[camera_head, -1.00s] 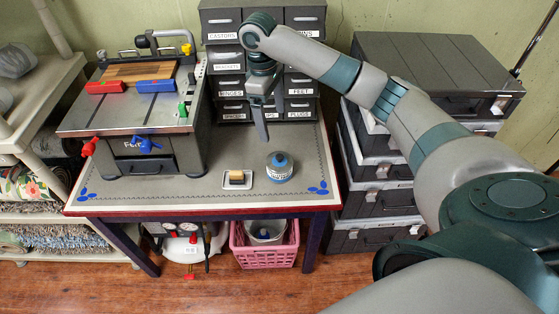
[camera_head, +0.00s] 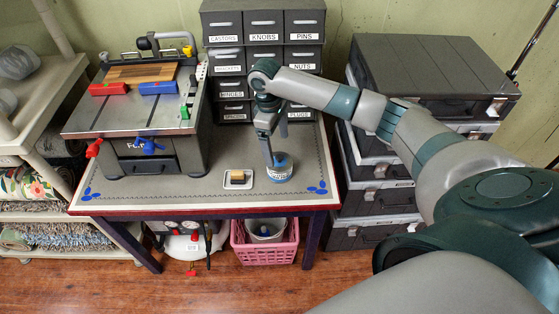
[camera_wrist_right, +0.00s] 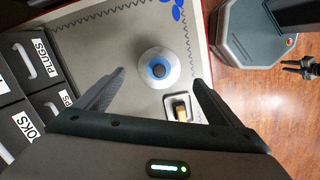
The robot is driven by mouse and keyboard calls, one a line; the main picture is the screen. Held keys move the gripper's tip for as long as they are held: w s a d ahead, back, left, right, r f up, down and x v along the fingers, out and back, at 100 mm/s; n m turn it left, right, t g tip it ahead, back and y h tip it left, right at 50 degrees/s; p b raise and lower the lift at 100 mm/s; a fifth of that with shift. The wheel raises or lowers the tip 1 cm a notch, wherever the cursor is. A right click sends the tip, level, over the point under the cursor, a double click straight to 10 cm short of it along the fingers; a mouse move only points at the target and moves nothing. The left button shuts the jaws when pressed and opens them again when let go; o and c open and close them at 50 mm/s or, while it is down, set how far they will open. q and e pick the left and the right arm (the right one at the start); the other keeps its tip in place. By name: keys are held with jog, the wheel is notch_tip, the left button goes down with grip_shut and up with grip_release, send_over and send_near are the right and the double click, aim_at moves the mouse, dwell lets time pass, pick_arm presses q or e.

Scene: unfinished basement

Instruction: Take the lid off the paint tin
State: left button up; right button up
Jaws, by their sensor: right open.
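The paint tin (camera_head: 279,172) stands upright on the table near its front, a small round tin with a pale label and a blue lid (camera_head: 280,160) on top. In the right wrist view the lid (camera_wrist_right: 159,71) shows from above as a blue disc with a dark knob in its middle. My right gripper (camera_head: 272,163) is above and just beside the tin. In the wrist view my right gripper (camera_wrist_right: 158,85) is open, with the lid between the lines of its fingers and nothing held. I cannot tell whether a finger touches the tin.
A small tray (camera_head: 238,186) with a yellowish block sits left of the tin on the table (camera_head: 200,195). A bench machine (camera_head: 140,110) stands at the left. Labelled drawers (camera_head: 264,25) stand behind. Stacked dark cases (camera_head: 430,75) are to the right. The table's front middle is clear.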

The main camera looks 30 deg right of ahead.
aim_at(279, 157)
jog(key=shift+f, duration=0.1)
jog(key=shift+f+p, duration=0.25)
jog(key=shift+p, duration=0.1)
jog(key=f+p, duration=0.1)
jog(key=f, duration=0.3)
jog(key=shift+s+d+p, duration=0.2)
jog(key=shift+p, duration=0.15)
jog(key=shift+f, duration=0.2)
jog(key=c, duration=1.1)
